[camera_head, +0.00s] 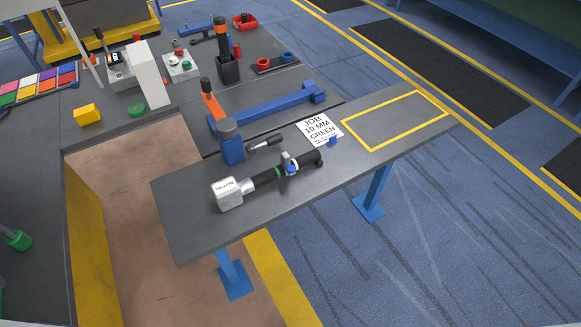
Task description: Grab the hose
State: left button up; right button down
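A short black hose (265,178) lies on the near grey bench (185,220). Its left end meets a white block marked "YELLOW" (229,192), and a green band (278,171) goes around its middle. A metal clamp with a blue part (290,164) sits around the hose to the right of the band. The hose's black right end (314,157) lies near the job card. I see neither of my grippers in this view, and nothing is gripping the hose.
Behind the hose are a blue clamp fixture with an orange handle (212,106) and a job card reading "JOB 10 MM GREEN" (318,130). A yellow-outlined area (395,120) at the bench's right is empty. A yellow block (87,115) and green ring (136,110) lie left.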

aim_at(228, 194)
jog(key=i+l, duration=0.1)
jog(key=l, duration=0.25)
jog(key=i+l, duration=0.1)
jog(key=l, duration=0.3)
jog(key=i+l, duration=0.1)
jog(key=l, duration=0.6)
jog(key=i+z, duration=0.05)
